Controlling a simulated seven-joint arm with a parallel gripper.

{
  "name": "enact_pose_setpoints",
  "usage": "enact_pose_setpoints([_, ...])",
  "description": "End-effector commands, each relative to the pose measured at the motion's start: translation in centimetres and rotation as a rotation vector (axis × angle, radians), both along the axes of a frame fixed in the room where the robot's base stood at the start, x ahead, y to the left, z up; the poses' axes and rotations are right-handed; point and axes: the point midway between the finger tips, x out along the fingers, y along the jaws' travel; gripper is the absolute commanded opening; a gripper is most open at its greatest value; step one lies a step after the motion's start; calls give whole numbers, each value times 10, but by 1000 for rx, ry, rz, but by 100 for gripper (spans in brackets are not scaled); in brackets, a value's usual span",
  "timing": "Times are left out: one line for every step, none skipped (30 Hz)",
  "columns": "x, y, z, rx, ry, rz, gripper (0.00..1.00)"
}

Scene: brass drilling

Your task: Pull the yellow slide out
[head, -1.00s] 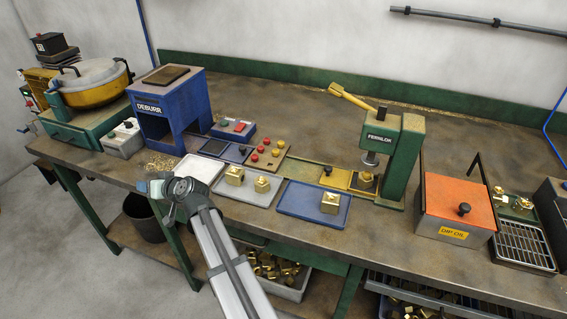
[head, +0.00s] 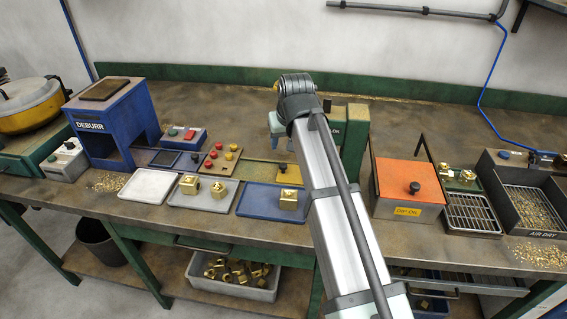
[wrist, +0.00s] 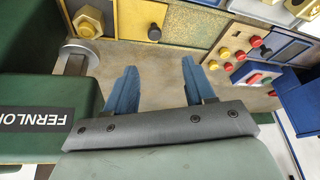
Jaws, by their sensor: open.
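The yellow slide (head: 287,176) is a flat plate with a black knob, set in a low track at the foot of the green FERNLOK press (head: 356,135). In the wrist view the yellow slide (wrist: 138,14) is at the top, its black knob just beyond my fingertips. My gripper (head: 275,124) is open and empty, above the bench behind the slide and beside the press. In the wrist view its blue fingers (wrist: 159,66) are apart, with bare bench between them. My arm hides most of the press in the head view.
The press body (wrist: 40,110) stands close at the left in the wrist view. A button panel (head: 219,160) lies left of the slide. A blue tray (head: 262,200) with a brass block is in front. An orange-lidded DIP OIL box (head: 408,182) stands right.

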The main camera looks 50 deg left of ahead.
Motion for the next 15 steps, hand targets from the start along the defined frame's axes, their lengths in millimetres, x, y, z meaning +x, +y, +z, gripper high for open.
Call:
enact_pose_setpoints([5,-4,1,-8,-3,-12,54])
enact_pose_setpoints([6,-5,1,-10,-4,-15,54])
enact_pose_setpoints([8,-5,0,-13,-6,-19,54])
enact_pose_setpoints([8,-5,-2,-14,-6,-18,54])
enact_pose_setpoints([8,-4,-4,-15,-7,-19,54])
enact_pose_setpoints([9,-2,-8,-14,-6,-18,54])
enact_pose_setpoints([9,-1,-11,-14,-6,-18,54])
enact_pose_setpoints([10,1,-14,-13,-6,-18,54])
enact_pose_setpoints([10,3,-19,-13,-6,-17,54])
enact_pose_setpoints([11,4,-24,-14,-5,-17,54])
enact_pose_setpoints([11,6,-29,-15,-5,-17,54])
enact_pose_setpoints([13,9,-35,-14,-6,-16,54])
enact_pose_setpoints([13,11,-39,-13,-5,-16,54])
enact_pose_setpoints([14,12,-44,-14,-5,-16,54])
enact_pose_setpoints([15,15,-51,-14,-5,-16,54])
